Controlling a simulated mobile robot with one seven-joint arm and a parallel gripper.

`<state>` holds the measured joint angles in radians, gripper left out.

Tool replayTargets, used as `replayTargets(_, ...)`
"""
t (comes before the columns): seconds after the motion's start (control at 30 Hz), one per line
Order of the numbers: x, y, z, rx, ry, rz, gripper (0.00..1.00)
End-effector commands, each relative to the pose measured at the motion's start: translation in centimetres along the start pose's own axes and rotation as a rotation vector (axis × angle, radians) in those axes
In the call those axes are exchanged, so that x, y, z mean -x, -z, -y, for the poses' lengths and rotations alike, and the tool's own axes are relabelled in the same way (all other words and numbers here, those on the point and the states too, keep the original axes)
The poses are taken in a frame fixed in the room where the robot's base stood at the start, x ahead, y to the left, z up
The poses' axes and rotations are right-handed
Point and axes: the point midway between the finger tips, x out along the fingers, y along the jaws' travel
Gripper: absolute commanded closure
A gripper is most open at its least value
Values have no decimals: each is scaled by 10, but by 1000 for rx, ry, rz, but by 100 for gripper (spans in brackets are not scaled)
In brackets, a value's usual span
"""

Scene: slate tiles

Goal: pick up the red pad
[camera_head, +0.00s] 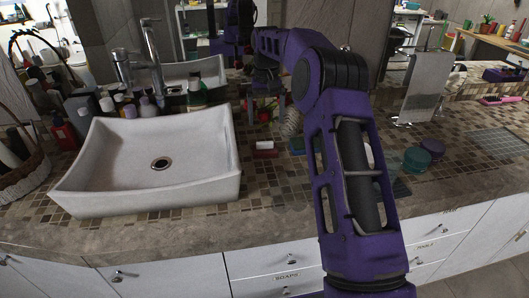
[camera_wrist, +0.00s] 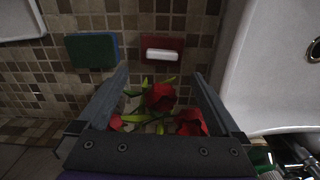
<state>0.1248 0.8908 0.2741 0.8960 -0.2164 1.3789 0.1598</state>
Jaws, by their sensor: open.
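The red pad (camera_wrist: 148,46) lies flat on the tiled counter in the wrist view, just beyond my fingertips, with a white bar (camera_wrist: 164,55) resting on it. The red pad (camera_head: 265,154) also shows in the head view, right of the sink, with its white top. My gripper (camera_wrist: 160,75) is open and points toward the counter, its fingers on either side of red flowers with green leaves (camera_wrist: 160,97). Nothing is held. The pad is apart from both fingers. In the head view my gripper is small and partly lost among items behind the pad.
A green and blue pad (camera_wrist: 92,50) lies beside the red pad. The white sink (camera_head: 90,170) stands to its left in the head view, with several bottles behind. Teal and purple round containers (camera_head: 432,147) sit to the right. Bare tiles lie in front of the pad.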

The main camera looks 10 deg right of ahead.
Motion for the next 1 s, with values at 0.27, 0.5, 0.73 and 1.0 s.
replayTargets(0.27, -35, 0, 0, 1, 1, 0, 0)
replayTargets(0.5, -52, 0, 2, 2, 0, 1, 0)
replayTargets(0.73, -85, 0, 3, 1, 0, 0, 0)
replayTargets(1.0, -87, 0, 3, 1, 0, -1, 5)
